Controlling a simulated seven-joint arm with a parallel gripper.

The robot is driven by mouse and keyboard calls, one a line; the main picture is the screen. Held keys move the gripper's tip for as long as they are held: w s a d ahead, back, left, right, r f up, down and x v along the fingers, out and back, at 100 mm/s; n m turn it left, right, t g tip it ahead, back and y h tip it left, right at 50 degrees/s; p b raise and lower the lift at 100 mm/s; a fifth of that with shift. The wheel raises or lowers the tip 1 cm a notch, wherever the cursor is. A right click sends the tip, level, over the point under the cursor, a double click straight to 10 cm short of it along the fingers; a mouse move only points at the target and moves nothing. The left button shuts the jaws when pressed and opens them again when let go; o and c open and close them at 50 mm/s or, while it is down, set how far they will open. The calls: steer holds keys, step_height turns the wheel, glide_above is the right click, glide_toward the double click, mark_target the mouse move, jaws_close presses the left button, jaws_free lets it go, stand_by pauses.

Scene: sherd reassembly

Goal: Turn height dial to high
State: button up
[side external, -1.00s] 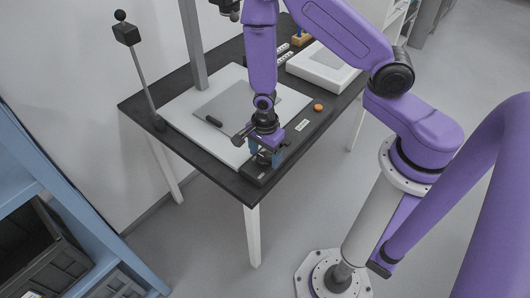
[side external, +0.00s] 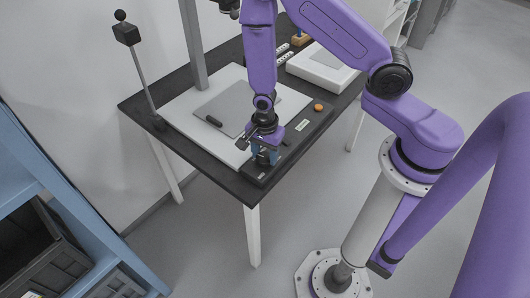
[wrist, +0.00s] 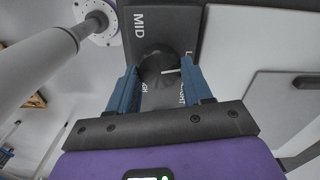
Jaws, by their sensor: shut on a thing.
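The height dial (wrist: 155,62) is a round black knob with a white pointer line, on a dark control strip (side external: 291,147) along the table's front edge. In the wrist view the pointer aims to the right, near a label starting with "L". "MID" stands above left of the knob; other lettering below is partly hidden by my fingers. My gripper (wrist: 159,66) has its blue fingers on either side of the knob, shut on it. In the side view my gripper (side external: 265,158) is low over the strip's near end and hides the dial.
An orange button (side external: 318,107) sits at the strip's far end. A white board (side external: 185,117) with a grey panel (side external: 236,116) and a small dark bar (side external: 213,121) lies beside the strip. A white tray (side external: 322,66) stands at the back right.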

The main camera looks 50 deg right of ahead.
steer(key=n, duration=1.1)
steer(key=shift+w+a+n, duration=0.1)
steer(key=shift+n, duration=0.3)
steer(key=n, duration=0.5)
steer(key=shift+a, duration=0.1)
steer(key=n, duration=0.5)
steer(key=shift+n, duration=0.4)
steer(key=n, duration=0.5)
steer(key=shift+a+n, duration=0.1)
steer(key=shift+n, duration=0.2)
steer(key=n, duration=1.1)
steer(key=shift+s+n, duration=0.2)
steer(key=shift+n, duration=0.1)
steer(key=n, duration=0.5)
steer(key=shift+n, duration=0.3)
